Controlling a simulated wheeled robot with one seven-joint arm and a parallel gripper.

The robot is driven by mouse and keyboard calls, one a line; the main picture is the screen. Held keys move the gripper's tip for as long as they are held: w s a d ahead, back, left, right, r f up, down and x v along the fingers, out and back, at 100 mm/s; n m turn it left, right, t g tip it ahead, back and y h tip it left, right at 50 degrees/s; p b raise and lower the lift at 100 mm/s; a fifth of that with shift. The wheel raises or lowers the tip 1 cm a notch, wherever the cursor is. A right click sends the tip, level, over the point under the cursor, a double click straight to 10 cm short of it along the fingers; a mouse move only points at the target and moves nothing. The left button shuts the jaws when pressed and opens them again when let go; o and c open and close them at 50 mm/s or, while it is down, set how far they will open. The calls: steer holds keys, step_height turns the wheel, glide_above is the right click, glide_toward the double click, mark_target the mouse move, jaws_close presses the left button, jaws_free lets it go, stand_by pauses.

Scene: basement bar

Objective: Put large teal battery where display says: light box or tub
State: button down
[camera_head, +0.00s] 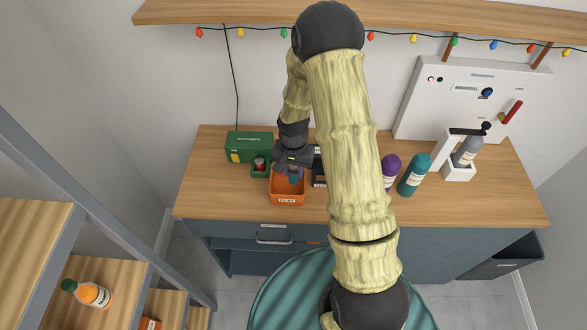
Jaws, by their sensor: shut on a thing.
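My gripper (292,162) points down over the orange tub (287,199), whose front label seems to read "FLAT". It is shut on a small teal piece (294,179), which looks like the teal battery; the fingers hide much of it. The teal piece is over or inside the tub; I cannot tell whether it touches the bottom. A dark device with a pale label (319,181) stands just right of the tub, mostly hidden by my arm. No readable display shows.
A small green bin (260,172) with a red-topped item stands left of the tub, before a green case (248,146). A purple bottle (390,168), a teal bottle (414,176) and a white stand (458,171) are to the right. Bare wood (225,195) lies at the counter's left front.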

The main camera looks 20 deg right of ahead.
mark_target(294, 170)
steer(key=c, duration=1)
jaws_free()
steer(key=shift+r, duration=0.1)
step_height(294, 170, up, 17)
steer(key=b, duration=0.3)
steer(key=shift+r+b, duration=0.15)
steer(key=shift+b, duration=0.25)
steer(key=shift+s, duration=0.1)
steer(key=s+f+n+t, duration=0.1)
steer(key=s+n, duration=0.4)
steer(key=s, duration=0.9)
steer(key=shift+f+n+t, duration=0.4)
steer(key=shift+t, duration=0.4)
